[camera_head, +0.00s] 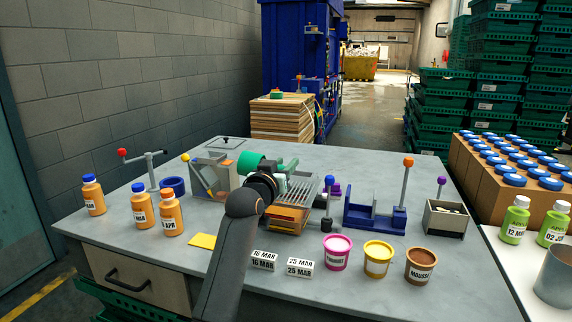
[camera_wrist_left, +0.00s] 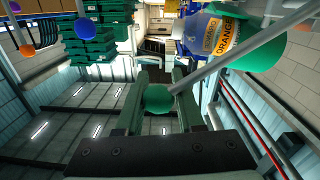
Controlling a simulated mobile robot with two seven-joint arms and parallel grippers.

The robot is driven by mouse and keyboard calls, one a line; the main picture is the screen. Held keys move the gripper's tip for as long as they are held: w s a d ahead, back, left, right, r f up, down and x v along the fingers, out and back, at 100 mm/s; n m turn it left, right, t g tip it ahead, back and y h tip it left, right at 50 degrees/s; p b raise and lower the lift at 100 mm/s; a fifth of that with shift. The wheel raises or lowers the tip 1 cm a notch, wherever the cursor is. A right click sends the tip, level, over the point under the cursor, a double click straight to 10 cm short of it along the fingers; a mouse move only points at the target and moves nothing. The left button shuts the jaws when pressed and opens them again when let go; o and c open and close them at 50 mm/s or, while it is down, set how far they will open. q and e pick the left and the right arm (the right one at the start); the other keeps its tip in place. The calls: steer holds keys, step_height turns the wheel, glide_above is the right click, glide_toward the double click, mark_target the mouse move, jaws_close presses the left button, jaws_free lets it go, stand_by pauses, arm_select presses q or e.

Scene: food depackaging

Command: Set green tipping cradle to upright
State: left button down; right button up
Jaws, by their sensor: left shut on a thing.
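The green tipping cradle (camera_head: 249,162) lies tilted over on its side beside the grey hopper at the back left of the table. In the left wrist view the green cup of the cradle (camera_wrist_left: 264,52) holds a bottle labelled ORANGE (camera_wrist_left: 222,34). A grey rod runs from there to a green ball knob (camera_wrist_left: 158,97). My left gripper (camera_wrist_left: 160,84) is shut on this knob, with a finger on each side. In the head view my left gripper (camera_head: 287,165) is just right of the cradle and its wrist hides part of the mechanism. My right gripper is out of view.
A grey hopper (camera_head: 207,172) with a yellow lever stands left of the cradle. A wire rack (camera_head: 295,190) and a blue fixture (camera_head: 372,215) stand to the right. Bottles (camera_head: 171,222) and tubs (camera_head: 379,260) line the front.

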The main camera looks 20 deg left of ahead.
arm_select(q)
steer(key=shift+a+r+n+p, duration=2.1)
steer(key=shift+a+n+p, duration=2.35)
steer(key=shift+n+p, duration=0.3)
steer(key=a+f+n, duration=0.3)
steer(key=a+n, duration=0.7)
steer(key=shift+w+f+y, duration=0.3)
steer(key=shift+w+f, duration=0.1)
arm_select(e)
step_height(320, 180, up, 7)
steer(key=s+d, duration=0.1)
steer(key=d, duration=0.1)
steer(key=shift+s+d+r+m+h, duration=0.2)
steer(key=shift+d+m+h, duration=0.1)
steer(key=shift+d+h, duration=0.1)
arm_select(q)
steer(key=c, duration=0.6)
jaws_free()
steer(key=shift+r, duration=0.1)
steer(key=shift+a+r, duration=0.1)
steer(key=shift+a, duration=0.1)
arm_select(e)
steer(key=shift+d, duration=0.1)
